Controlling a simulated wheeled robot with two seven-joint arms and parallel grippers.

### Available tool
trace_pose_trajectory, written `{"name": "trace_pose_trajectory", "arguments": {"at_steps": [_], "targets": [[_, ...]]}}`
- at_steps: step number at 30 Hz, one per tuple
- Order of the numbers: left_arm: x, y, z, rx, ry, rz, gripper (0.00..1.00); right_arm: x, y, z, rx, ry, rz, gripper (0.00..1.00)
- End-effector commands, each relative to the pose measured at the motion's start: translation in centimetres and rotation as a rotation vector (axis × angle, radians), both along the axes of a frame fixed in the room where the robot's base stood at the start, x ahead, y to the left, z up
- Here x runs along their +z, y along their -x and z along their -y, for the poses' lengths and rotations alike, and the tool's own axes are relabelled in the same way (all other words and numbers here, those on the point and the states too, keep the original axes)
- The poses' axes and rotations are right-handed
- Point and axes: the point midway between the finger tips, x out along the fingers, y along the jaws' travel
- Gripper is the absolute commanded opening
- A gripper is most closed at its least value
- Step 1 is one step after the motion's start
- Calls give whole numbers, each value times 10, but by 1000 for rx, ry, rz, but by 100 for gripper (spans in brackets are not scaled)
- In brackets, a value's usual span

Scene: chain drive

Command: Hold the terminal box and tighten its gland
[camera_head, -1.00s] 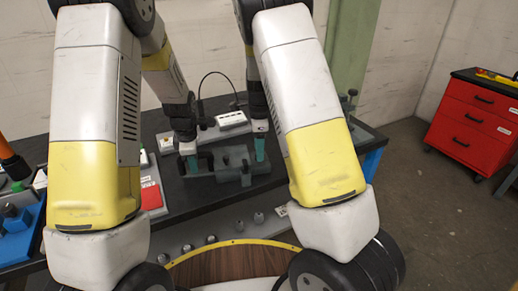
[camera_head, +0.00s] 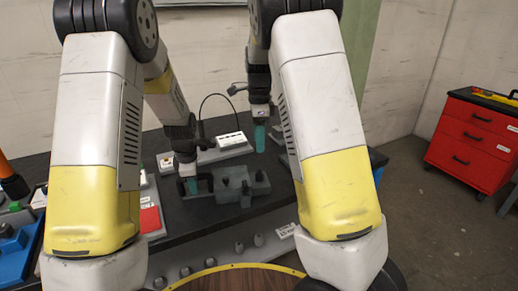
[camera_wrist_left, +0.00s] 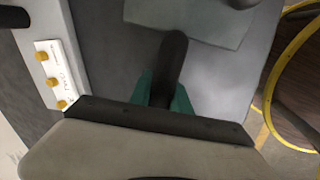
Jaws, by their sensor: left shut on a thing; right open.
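The grey terminal box (camera_head: 258,185) sits on the dark bench top in the head view, with dark knob-like parts on it. My left gripper (camera_head: 191,186) is at its left end. In the left wrist view its teal fingers (camera_wrist_left: 168,92) are shut on a dark bar-like handle (camera_wrist_left: 174,52). My right gripper (camera_head: 260,140) hangs above and behind the box, open and apart from it. Which knob is the gland I cannot tell.
A white device (camera_head: 232,143) with a black cable stands behind the box. A red panel (camera_head: 150,219) lies to the left, with blue fixtures (camera_head: 15,245) further left. Several grey knobs line the bench front. A red drawer cabinet (camera_head: 476,142) stands far right.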

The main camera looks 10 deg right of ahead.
Motion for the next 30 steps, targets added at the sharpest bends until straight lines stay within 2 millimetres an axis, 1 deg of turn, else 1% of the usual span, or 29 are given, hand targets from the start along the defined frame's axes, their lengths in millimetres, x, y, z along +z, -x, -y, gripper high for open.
{"name": "trace_pose_trajectory", "arguments": {"at_steps": [11, 12, 14, 15, 25, 28, 30], "targets": [[0, 0, 0, 0, 0, -1, 0, 1, 0, 0, 0, 0, 0, 50], [0, 0, 0, 0, 0, -1, 29, 1, 0, 0, 0, 0, 0, 50], [0, 0, 0, 0, 0, -1, 41, 1, 0, 0, 0, 0, 0, 50], [0, 0, 0, 0, 0, 0, 49, 1, 0, 0, 0, 0, 0, 50], [2, 0, 0, 0, 0, 1, 49, 1, 0, 0, 0, 0, 0, 50], [10, 1, 1, -1, 1, 4, 49, 1, 0, 0, 0, 0, 0, 50], [20, 3, 1, -1, 1, 4, 49, 1, 0, 0, 0, 0, 0, 50]]}}
